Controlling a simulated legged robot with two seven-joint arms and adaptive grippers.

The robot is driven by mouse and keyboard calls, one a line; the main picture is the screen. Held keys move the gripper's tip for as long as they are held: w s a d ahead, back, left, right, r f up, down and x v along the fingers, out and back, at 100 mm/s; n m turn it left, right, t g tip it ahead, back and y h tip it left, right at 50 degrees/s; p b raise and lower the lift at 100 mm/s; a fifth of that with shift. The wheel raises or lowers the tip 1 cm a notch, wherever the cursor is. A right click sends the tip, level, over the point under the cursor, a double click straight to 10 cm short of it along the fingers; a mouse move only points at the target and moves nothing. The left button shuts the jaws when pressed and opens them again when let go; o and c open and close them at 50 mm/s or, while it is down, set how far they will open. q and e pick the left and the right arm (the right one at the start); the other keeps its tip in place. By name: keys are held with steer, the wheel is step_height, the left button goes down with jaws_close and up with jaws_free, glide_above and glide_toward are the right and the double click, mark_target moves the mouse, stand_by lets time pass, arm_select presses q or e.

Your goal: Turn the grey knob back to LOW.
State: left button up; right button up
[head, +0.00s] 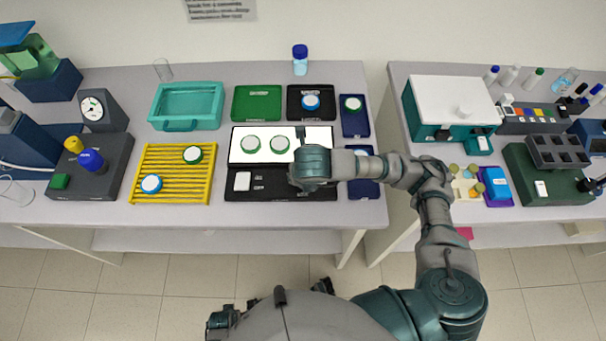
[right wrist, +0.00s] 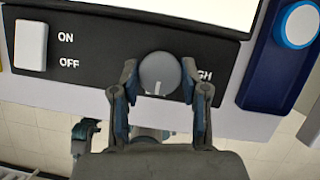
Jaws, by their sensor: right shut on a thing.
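The grey knob (right wrist: 160,73) sits on the black front strip of the light panel (right wrist: 110,38). A pale mark on the knob points down toward the panel's near edge. My right gripper (right wrist: 160,82) is shut on the knob, one finger on each side. Only the end of the word HIGH shows, right of the right finger; no LOW label shows, and the left finger covers the strip there. In the head view my right gripper (head: 306,180) hides the knob. A dark jointed part at the lower left of the wrist view may be my left gripper (right wrist: 85,130); its fingers are unclear.
A white ON/OFF switch (right wrist: 31,45) is left of the knob. Two green-rimmed dishes (head: 252,144) lie on the lit panel. A dark blue tray (head: 354,120) stands close on the right. A yellow rack (head: 173,187) stands to the left.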

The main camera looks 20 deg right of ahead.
arm_select(q)
steer(key=shift+w, duration=0.15)
arm_select(e)
steer(key=shift+w+r, duration=0.1)
steer(key=o, duration=1.1)
steer(key=shift+o, duration=0.2)
arm_select(q)
steer(key=shift+d+r, duration=0.1)
arm_select(e)
steer(key=v, duration=1.1)
steer(key=shift+r, duration=0.35)
steer(key=shift+d, duration=0.1)
